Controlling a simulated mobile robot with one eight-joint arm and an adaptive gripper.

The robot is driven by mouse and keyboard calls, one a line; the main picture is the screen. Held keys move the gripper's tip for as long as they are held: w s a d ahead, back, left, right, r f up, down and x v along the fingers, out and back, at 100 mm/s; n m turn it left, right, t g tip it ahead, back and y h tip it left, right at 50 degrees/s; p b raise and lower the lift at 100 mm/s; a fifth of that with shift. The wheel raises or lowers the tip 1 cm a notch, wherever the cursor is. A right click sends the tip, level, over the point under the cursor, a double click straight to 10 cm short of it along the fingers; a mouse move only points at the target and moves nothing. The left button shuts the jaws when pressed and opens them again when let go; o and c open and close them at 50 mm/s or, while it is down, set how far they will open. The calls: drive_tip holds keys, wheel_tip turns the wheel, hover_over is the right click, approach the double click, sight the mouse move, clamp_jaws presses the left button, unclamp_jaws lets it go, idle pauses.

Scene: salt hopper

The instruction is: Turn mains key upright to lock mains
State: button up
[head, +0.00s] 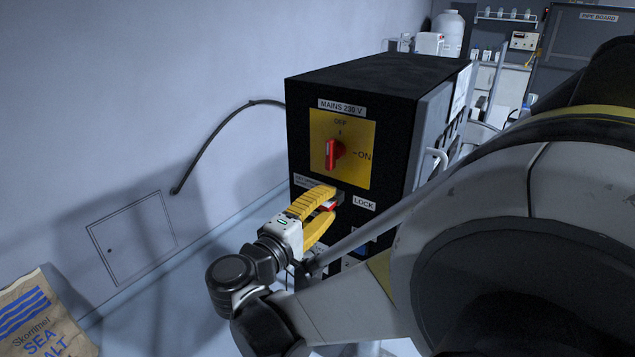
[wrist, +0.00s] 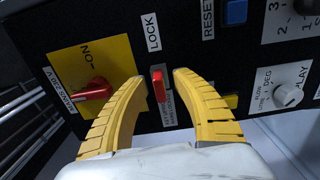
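The red mains key (wrist: 159,88) sits in the black panel next to the LOCK label (head: 363,203). Its grip lies sideways, along the line of the LOCK lettering. My gripper (head: 334,203) is at the panel. Its two yellow fingers are open, one on each side of the key, with a gap showing on both sides in the wrist view. In the head view the fingers hide most of the key. The red mains switch (head: 334,154) on its yellow plate (head: 358,125) stands upright, toward OFF.
In the wrist view a blue RESET button (wrist: 234,12) and a white knob (wrist: 288,95) are on the same panel. A cable (head: 215,135) runs along the wall at left. A sea salt bag (head: 45,320) lies at lower left.

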clamp_jaws()
